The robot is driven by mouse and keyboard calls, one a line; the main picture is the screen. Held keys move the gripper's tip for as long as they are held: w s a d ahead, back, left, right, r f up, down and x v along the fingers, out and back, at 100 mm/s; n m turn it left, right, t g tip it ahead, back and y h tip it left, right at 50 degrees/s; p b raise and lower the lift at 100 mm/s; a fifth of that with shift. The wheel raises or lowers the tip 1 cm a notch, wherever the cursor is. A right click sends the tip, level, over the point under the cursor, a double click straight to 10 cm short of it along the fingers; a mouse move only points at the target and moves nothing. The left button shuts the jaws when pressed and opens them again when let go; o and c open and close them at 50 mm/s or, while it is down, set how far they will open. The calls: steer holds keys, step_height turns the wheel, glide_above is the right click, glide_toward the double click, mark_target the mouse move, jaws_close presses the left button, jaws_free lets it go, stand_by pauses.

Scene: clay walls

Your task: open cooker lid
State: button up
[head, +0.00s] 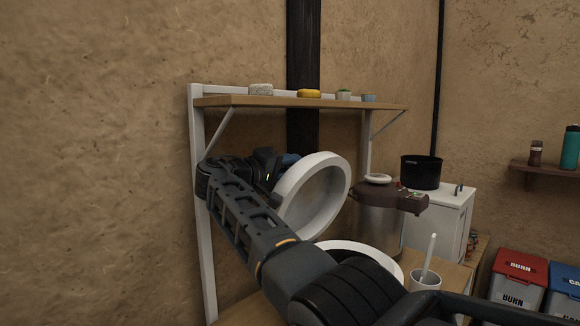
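A white round lid (283,205) stands tilted up near vertical, its hollow inner side facing right. The white round rim of the cooker (392,265) shows below it on the table, partly hidden by my arm. The lid looks raised off this rim; the hinge between them is hidden. My gripper (277,166) is at the upper left of the lid, behind its outer side. Its fingertips are mostly hidden by the lid, so I cannot tell whether they touch it or whether they are open or shut.
A steel pot with a brown lid (378,192) stands right of the raised lid. A black pot (421,171) sits on a white box (437,219). A cup (426,283) stands front right. A wooden shelf (300,102) with small items hangs above my gripper.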

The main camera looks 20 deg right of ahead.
steer(key=shift+o, duration=0.9)
steer(key=b+v, duration=0.1)
steer(key=v, duration=0.6)
steer(key=shift+s+a+b, duration=0.15)
steer(key=shift+a+b, duration=0.15)
steer(key=shift+b, duration=0.05)
